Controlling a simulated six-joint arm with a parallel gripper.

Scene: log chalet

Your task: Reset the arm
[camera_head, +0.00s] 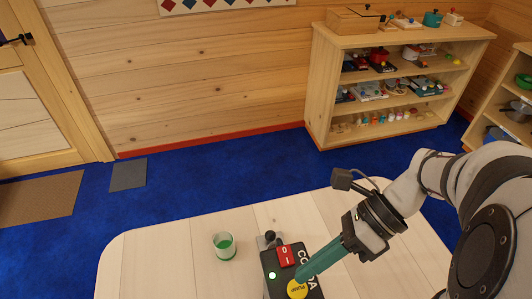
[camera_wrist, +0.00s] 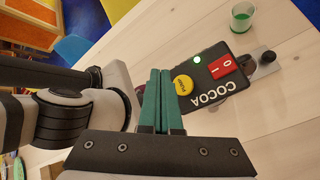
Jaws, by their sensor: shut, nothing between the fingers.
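My gripper (camera_head: 301,274) is shut and empty, with its teal fingers together. In the head view its tips are beside or just above the yellow PUMP button (camera_head: 297,289) of a black box labelled COCOA (camera_head: 308,262). I cannot tell whether they touch it. The wrist view shows the closed fingertips (camera_wrist: 160,72) a little to the side of the yellow button (camera_wrist: 183,85). The box also has a red 0/1 switch (camera_head: 287,256) and a lit green lamp (camera_head: 272,274).
A clear cup with green contents (camera_head: 223,246) stands on the pale wooden table (camera_head: 160,262), left of the box. A grey post with a dark knob (camera_head: 269,238) is behind the box. Shelves with many small items (camera_head: 400,90) stand against the far wall. The table's left side is clear.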

